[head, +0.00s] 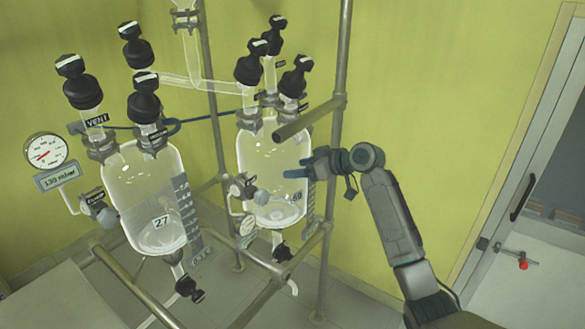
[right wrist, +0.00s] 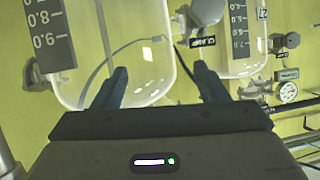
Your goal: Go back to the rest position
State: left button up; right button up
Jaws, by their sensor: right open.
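My right gripper (head: 300,168) is in front of the right side of the right glass reactor (head: 268,150) in the head view. In the right wrist view its two blue fingers (right wrist: 160,86) are spread apart with nothing between them. A glass vessel (right wrist: 120,50) lies beyond the fingers there, and I cannot tell whether they touch it. The left glass reactor (head: 142,190), labelled 27, stands apart from the gripper. My left gripper is not in the head view.
A metal frame with an upright pole (head: 338,130) and lower rails (head: 135,285) surrounds the reactors. A round pressure gauge (head: 46,152) is at the left. Black-capped valves (head: 145,98) top the vessels. A door (head: 530,180) is at the right, with open floor before it.

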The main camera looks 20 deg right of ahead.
jog(key=shift+s+a+f, duration=0.1)
jog(key=shift+a+f, duration=0.05)
jog(key=shift+f, duration=0.05)
dwell(0.4)
